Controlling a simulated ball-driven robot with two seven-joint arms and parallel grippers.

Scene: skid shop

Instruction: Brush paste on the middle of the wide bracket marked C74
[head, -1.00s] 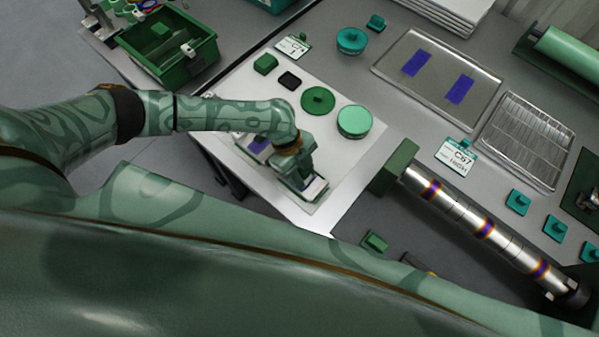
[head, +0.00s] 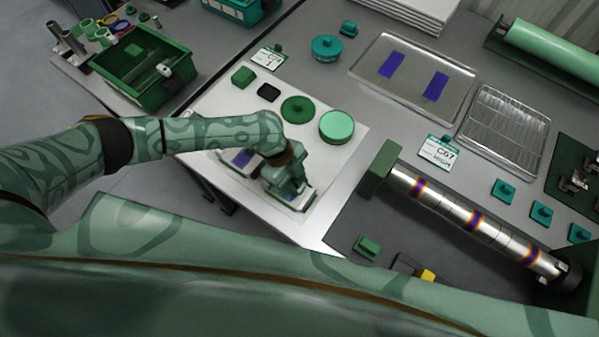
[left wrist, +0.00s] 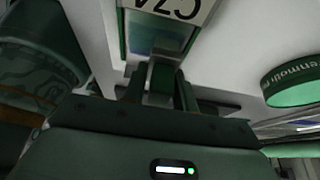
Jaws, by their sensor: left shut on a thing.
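My left gripper (head: 287,188) points down over the white board, low at its front part. In the left wrist view its fingers (left wrist: 160,88) are shut on a narrow grey piece, likely the brush (left wrist: 162,72), mostly hidden by the fingers. Just beyond it is a plate marked C74 (left wrist: 180,8), its text upside down, the likely bracket. In the head view a bracket with a blue-purple patch (head: 243,158) lies beside the gripper, partly covered by my arm. Whether the brush touches the bracket cannot be told. A light-green round tin (head: 336,127) stands to the right. My right gripper is not in view.
The white board (head: 225,105) also carries a dark green disc (head: 298,110), a black pad (head: 268,92) and a green block (head: 242,77). A C67 sign (head: 439,152) stands right, near a metal tube (head: 475,220). A green crate (head: 150,90) is at upper left.

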